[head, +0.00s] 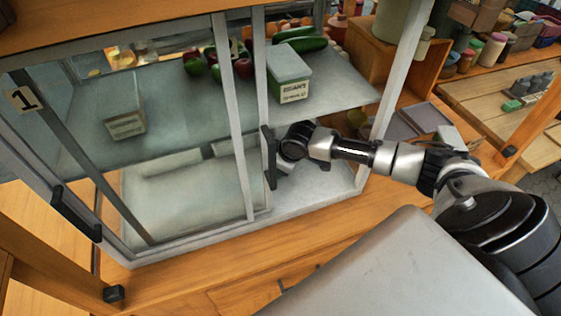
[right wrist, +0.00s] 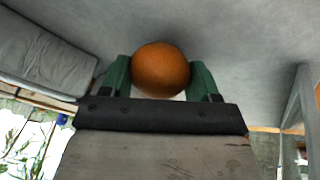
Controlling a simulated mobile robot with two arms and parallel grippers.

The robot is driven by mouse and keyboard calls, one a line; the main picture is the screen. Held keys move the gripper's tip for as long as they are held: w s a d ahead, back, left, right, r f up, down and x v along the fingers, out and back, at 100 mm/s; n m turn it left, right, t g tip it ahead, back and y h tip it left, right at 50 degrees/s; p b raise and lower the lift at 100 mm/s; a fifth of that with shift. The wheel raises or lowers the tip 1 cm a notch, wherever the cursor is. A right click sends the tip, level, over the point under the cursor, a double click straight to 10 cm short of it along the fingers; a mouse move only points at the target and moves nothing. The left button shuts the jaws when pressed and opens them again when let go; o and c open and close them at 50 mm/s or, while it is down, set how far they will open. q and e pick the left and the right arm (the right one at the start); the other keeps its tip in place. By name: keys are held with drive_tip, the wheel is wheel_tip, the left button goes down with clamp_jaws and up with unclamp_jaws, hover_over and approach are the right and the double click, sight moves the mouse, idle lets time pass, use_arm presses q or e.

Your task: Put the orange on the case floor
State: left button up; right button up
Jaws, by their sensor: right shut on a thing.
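The orange (right wrist: 161,70) shows in the right wrist view between the two green fingers of my right gripper (right wrist: 160,82), which is shut on it. In the head view my right arm reaches through the open right side of the glass case, and the right gripper (head: 283,165) is low inside, partly behind the door's dark handle. The orange is hidden in the head view. The case floor (head: 318,192) is grey and bare near the gripper. I cannot tell whether the orange touches it. My left gripper is not in view.
A sliding glass door with a dark handle (head: 268,157) stands just left of the right gripper. The glass shelf above holds a labelled box (head: 289,75), cucumbers (head: 303,40) and apples (head: 243,68). A pale tray-like thing (head: 185,190) lies at the left of the case bottom.

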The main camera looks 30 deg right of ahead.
drive_tip(key=o, duration=1)
drive_tip(key=shift+r, duration=0.1)
drive_tip(key=shift+s+r, duration=0.15)
drive_tip(key=shift+r, duration=0.05)
drive_tip(key=v, duration=0.2)
drive_tip(key=shift+s+d+r, duration=0.1)
drive_tip(key=shift+s+r, duration=0.15)
drive_tip(key=shift+r, duration=0.1)
drive_tip(key=s, duration=0.3)
drive_tip(key=s+d+b, duration=0.1)
drive_tip(key=s, duration=0.3)
drive_tip(key=s+b, duration=0.1)
drive_tip(key=s, duration=0.2)
drive_tip(key=shift+s+d+f, duration=0.2)
drive_tip(key=shift+s+d, duration=0.05)
drive_tip(key=shift+d, duration=0.05)
drive_tip(key=shift+s+r, duration=0.1)
drive_tip(key=shift+s, duration=0.45)
